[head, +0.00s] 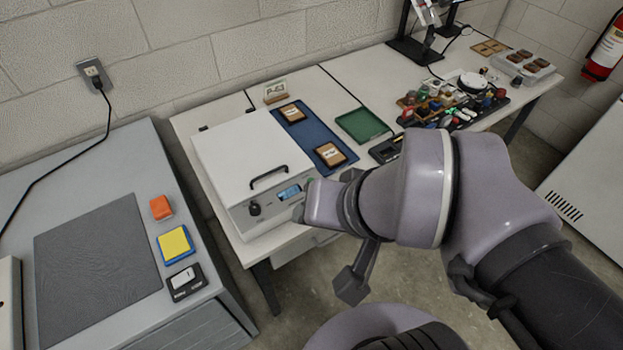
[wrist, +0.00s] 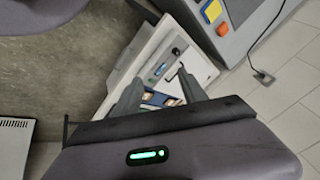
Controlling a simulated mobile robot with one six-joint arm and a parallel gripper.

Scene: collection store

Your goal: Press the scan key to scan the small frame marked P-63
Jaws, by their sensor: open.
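The scanner (head: 235,160) is a white box with a closed lid and dark handle on the white bench. Its front panel has a black knob and a lit blue display (head: 289,191). The panel's right end is partly hidden by my arm, and I cannot make out the scan key clearly. Two small brown frames, a back one (head: 292,113) and a front one (head: 330,154), lie on a blue mat (head: 312,133) beside the scanner; their marks are too small to read. My gripper (wrist: 159,77) is open and empty, pointing toward the scanner's front (wrist: 158,62), apparently apart from it.
A small sign (head: 276,91), apparently reading P-63, stands behind the mat. A green tray (head: 362,125) and a cluttered dark tray (head: 455,110) are to the right. A grey cabinet at left holds an orange block (head: 160,207), a yellow-blue pad (head: 175,244) and a small device (head: 186,282).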

